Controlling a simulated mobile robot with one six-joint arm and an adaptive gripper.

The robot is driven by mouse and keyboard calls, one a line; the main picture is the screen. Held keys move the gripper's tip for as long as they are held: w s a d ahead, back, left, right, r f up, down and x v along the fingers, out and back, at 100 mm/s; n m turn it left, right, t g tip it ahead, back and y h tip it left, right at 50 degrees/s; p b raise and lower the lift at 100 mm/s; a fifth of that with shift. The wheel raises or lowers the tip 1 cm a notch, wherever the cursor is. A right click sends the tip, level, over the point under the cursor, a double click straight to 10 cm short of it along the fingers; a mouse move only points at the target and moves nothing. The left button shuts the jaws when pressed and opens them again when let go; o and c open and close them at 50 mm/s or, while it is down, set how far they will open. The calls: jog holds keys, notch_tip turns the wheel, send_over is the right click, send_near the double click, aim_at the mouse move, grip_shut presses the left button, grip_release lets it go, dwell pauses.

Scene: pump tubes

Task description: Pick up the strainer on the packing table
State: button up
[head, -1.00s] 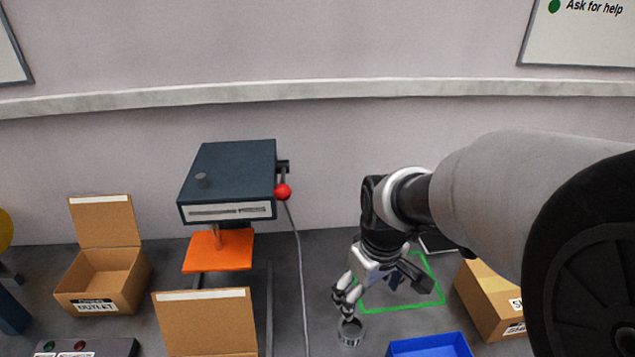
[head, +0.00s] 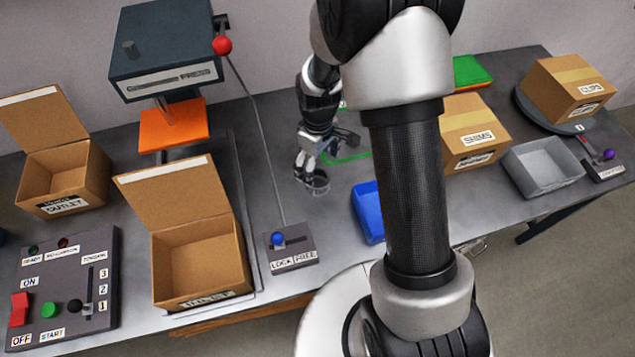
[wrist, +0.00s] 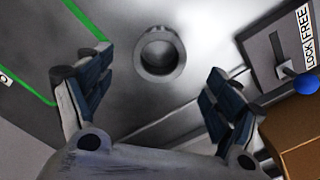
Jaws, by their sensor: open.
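The strainer is a small grey metal cup with a round rim (head: 318,184), standing on the dark grey packing table (head: 283,190). In the wrist view the strainer (wrist: 160,54) shows from above as a round ring with a dark inside. My gripper (head: 308,172) is just above and beside it in the head view. In the wrist view my gripper (wrist: 162,68) is open, with one finger on each side of the strainer and clear gaps to both. The fingers do not touch it.
A lock/free switch box (head: 291,249) with a blue knob stands nearby in front. A blue tray (head: 366,212) lies to the right, partly behind my arm. An open cardboard box (head: 200,270) is at the left. A green outline (head: 350,157) marks the table behind.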

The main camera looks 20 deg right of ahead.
aim_at(318, 176)
notch_tip(318, 176, down, 8)
jog(key=b, duration=0.3)
jog(key=shift+w, duration=0.1)
jog(key=shift+c, duration=0.6)
jog(key=c, duration=1.2)
jog(key=shift+r, duration=0.1)
